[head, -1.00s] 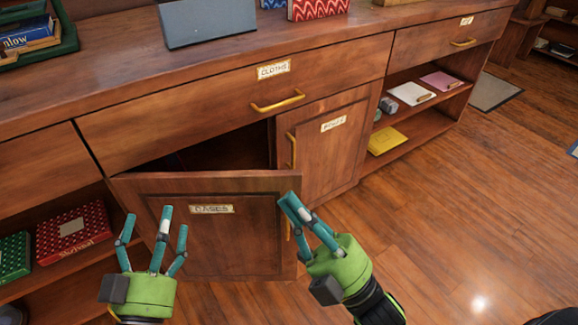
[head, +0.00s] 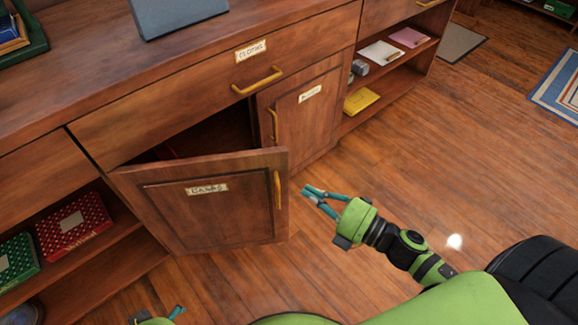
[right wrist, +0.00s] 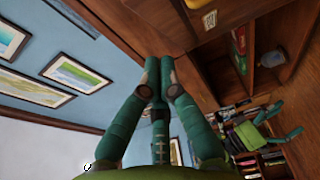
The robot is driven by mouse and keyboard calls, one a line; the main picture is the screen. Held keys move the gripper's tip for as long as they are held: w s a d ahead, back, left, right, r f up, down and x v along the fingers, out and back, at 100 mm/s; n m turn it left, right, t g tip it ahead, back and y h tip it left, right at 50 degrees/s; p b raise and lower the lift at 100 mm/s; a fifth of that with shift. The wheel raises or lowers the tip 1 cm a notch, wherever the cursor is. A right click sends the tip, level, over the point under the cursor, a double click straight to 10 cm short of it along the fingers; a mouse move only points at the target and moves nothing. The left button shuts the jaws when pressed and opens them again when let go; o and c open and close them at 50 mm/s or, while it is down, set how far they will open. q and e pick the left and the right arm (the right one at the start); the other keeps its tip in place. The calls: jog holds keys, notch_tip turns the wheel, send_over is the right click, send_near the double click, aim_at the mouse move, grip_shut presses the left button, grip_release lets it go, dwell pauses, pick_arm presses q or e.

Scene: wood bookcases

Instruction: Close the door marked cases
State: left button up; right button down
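The door marked cases (head: 215,215) stands ajar, swung out from the cabinet, with a dark gap above and behind it. Its label (head: 207,189) is blurred now. Its brass handle (head: 278,190) is near the free right edge. My right gripper (head: 306,191) is just right of that edge, apart from the door in the picture. Its fingers converge with nothing between them; they also come together in the right wrist view (right wrist: 158,68). Only a bit of my left gripper (head: 172,314) shows at the bottom edge, below the door, so its opening is hidden.
A shut neighbouring door (head: 305,115) is right of the opening, under the cloths drawer (head: 215,95). The wooden floor (head: 430,150) right of the cabinet is clear.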

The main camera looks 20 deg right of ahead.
aim_at(274, 159)
jog(key=w, duration=0.2)
jog(key=w+a, duration=0.1)
jog(key=w, duration=0.2)
jog(key=w+a, duration=0.1)
jog(key=w, duration=0.2)
jog(key=shift+a+b, duration=0.25)
jog(key=shift+b, duration=0.05)
pick_arm(q)
notch_tip(274, 159, up, 2)
jog(key=shift+r, duration=0.1)
pick_arm(e)
jog(key=shift+w, duration=0.3)
jog(key=shift+w+d, duration=0.1)
jog(key=shift+w, duration=0.05)
